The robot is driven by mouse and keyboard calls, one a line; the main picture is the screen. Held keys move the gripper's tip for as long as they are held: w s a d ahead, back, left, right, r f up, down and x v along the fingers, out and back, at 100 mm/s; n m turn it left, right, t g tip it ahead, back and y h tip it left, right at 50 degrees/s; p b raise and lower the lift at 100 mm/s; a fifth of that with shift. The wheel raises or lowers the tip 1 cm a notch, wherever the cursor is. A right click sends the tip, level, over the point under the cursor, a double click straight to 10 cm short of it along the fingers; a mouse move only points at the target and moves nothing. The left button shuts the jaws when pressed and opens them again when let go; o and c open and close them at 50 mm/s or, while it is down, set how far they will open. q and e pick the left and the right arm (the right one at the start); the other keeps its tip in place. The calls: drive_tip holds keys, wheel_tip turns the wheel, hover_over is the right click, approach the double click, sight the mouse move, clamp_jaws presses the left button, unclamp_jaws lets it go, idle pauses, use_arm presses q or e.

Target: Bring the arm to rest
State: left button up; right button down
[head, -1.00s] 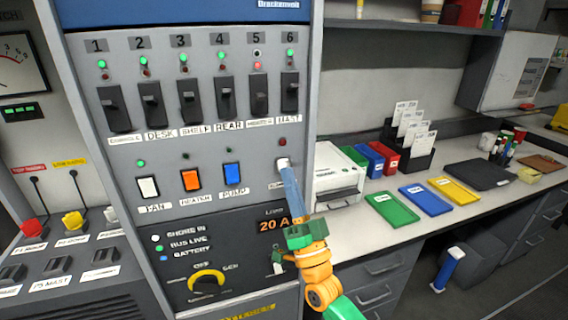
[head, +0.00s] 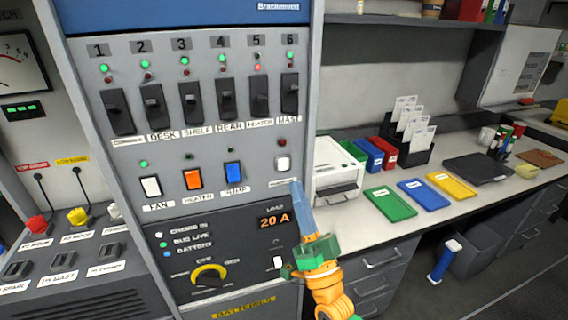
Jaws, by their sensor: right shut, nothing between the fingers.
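My right gripper (head: 297,186) has blue fingers and a green and orange wrist. It is shut and empty, pointing up in front of the right edge of the grey switch panel (head: 215,130). Its fingertips are just below the white switch (head: 283,163) at the right end of the lower row and appear apart from it. The fingers and wrist partly cover the panel's lower right corner, near the amber "20 A" display (head: 273,221). My left gripper does not show.
A sloped console with plugs (head: 60,262) lies at the left. Free floor shows at the lower right.

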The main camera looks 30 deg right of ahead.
idle(0.5)
drive_tip(key=a+f+n+g+y, duration=0.25)
drive_tip(key=f+g, duration=0.35)
drive_tip(key=f, duration=1.1)
drive_tip(key=a+f+n+g+y, duration=0.15)
drive_tip(key=f+n+g, duration=0.35)
drive_tip(key=f, duration=1.2)
drive_tip(key=s+a+f+n+g, duration=0.1)
drive_tip(key=s+a+f+g, duration=0.1)
drive_tip(key=s+f+g, duration=0.8)
drive_tip(key=s+f+n+g, duration=0.1)
drive_tip(key=s+f+g, duration=0.1)
drive_tip(key=s+f, duration=0.4)
drive_tip(key=s+f+n+g, duration=0.2)
drive_tip(key=s+f, duration=0.5)
drive_tip(key=s, duration=0.9)
drive_tip(key=shift+a+g, duration=0.2)
drive_tip(key=shift+g, duration=0.3)
